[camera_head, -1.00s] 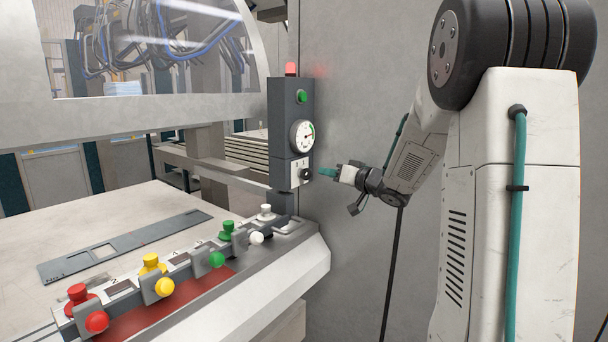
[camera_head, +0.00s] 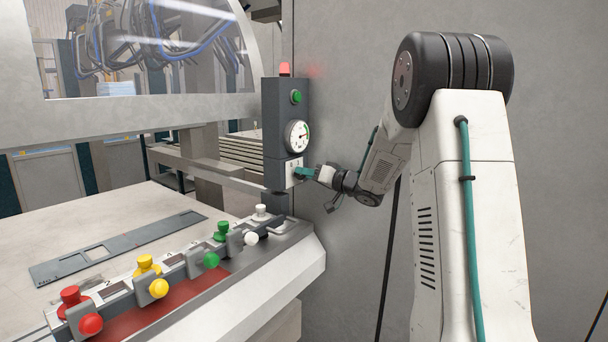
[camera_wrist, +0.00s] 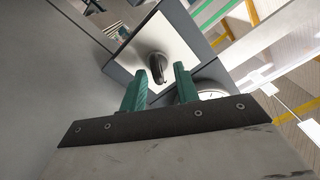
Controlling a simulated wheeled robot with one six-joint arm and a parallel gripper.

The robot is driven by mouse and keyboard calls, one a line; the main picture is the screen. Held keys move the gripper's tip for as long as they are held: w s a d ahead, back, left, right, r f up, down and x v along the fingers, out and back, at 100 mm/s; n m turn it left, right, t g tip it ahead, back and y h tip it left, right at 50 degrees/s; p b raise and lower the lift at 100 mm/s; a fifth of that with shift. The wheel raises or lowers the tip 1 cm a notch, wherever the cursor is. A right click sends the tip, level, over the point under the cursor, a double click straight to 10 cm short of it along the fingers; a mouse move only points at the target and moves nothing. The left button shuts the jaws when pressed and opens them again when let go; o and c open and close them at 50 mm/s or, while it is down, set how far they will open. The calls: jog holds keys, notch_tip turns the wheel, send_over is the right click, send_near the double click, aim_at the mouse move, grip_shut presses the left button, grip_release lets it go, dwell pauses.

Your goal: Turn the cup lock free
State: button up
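The cup lock appears to be the dark rotary knob (camera_wrist: 157,67) on a pale square plate (camera_wrist: 180,50) in the wrist view. In the head view the plate (camera_head: 291,171) is on the lower front of the dark control box (camera_head: 272,135), and the knob is hidden by my gripper. My gripper (camera_head: 301,173) points left at the plate. In the wrist view my gripper (camera_wrist: 160,70) has its two teal fingers apart, with the knob between or just beyond the tips. Gaps show on both sides of the knob, and I cannot tell any contact.
A round gauge (camera_head: 298,135), a green button (camera_head: 296,97) and a red lamp (camera_head: 285,69) are above the plate. Below left is a console (camera_head: 285,250) with red, yellow, green and white knobs. A flat metal part (camera_head: 115,248) lies on the table. A grey wall is behind my arm.

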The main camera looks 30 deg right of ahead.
grip_shut()
jog(key=shift+n, duration=0.4)
jog(key=n, duration=1.1)
jog(key=shift+s+a, duration=0.1)
jog(key=shift+a, duration=0.2)
dwell(0.5)
grip_release()
jog(key=shift+a+r, duration=0.1)
